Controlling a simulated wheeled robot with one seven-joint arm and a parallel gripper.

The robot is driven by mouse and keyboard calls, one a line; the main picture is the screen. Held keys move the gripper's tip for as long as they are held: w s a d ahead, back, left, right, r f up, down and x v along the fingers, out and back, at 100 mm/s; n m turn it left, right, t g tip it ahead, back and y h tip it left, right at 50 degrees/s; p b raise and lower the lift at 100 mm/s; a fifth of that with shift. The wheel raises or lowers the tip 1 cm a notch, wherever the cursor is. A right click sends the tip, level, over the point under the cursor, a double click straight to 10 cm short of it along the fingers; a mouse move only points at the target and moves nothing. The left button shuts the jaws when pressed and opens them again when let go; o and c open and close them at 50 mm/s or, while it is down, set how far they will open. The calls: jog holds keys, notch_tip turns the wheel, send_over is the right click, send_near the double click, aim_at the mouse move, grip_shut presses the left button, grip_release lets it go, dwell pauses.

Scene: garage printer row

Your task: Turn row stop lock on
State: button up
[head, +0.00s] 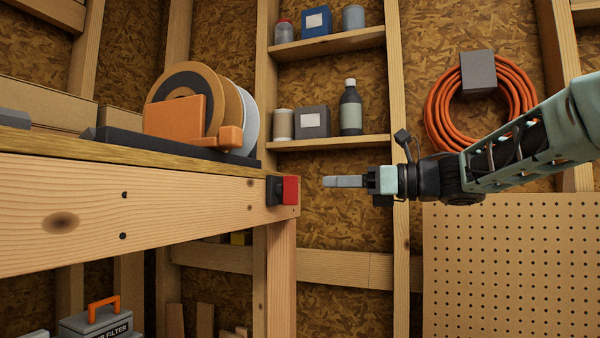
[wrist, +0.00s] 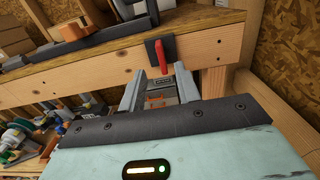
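The row stop lock is a red handle (head: 290,190) on a dark mounting block (head: 272,191), fixed to the end of the wooden bench's front beam. In the wrist view the red handle (wrist: 165,55) stands roughly upright against its dark plate (wrist: 152,53), just beyond my fingers. My gripper (head: 326,182) is to the right of the handle in the head view, with a visible gap between them. In the wrist view my gripper (wrist: 160,78) has its two grey fingers spread, with nothing held between them.
The wooden bench (head: 130,205) carries filament spools (head: 190,90) and an orange part. A filter box (head: 100,325) with an orange handle sits below. Shelves (head: 330,143), an orange hose (head: 438,115) and a pegboard (head: 510,265) are behind. Space around my gripper looks open.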

aim_at(290, 190)
jog(key=p+x, duration=0.3)
jog(key=x, duration=0.5)
jog(key=shift+a, duration=0.2)
jog(key=shift+w, duration=0.1)
grip_shut()
